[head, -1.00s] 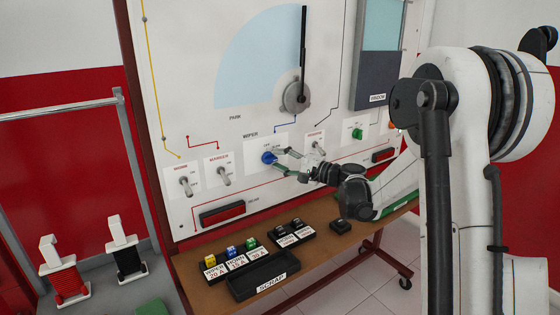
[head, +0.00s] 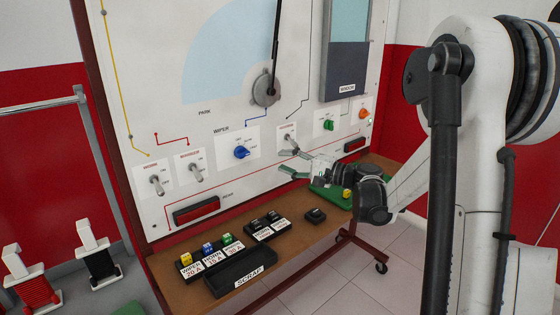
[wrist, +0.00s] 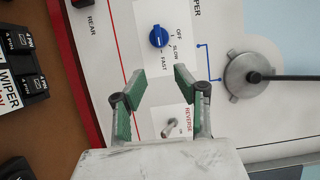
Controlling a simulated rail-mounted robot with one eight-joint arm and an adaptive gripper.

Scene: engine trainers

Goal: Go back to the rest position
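My gripper (head: 284,162) is open and empty, in front of the white trainer board (head: 140,110). It is apart from the blue wiper knob (head: 242,152), to the right of it in the head view. In the wrist view the two green-padded fingers (wrist: 158,76) are spread, with the blue knob (wrist: 158,37) beyond their tips. The knob's plate reads OFF, SLOW and FAST. The reverse toggle (wrist: 170,128) shows between the fingers in the wrist view. Nothing is held.
The wiper arm (head: 275,45) stands upright on the board.

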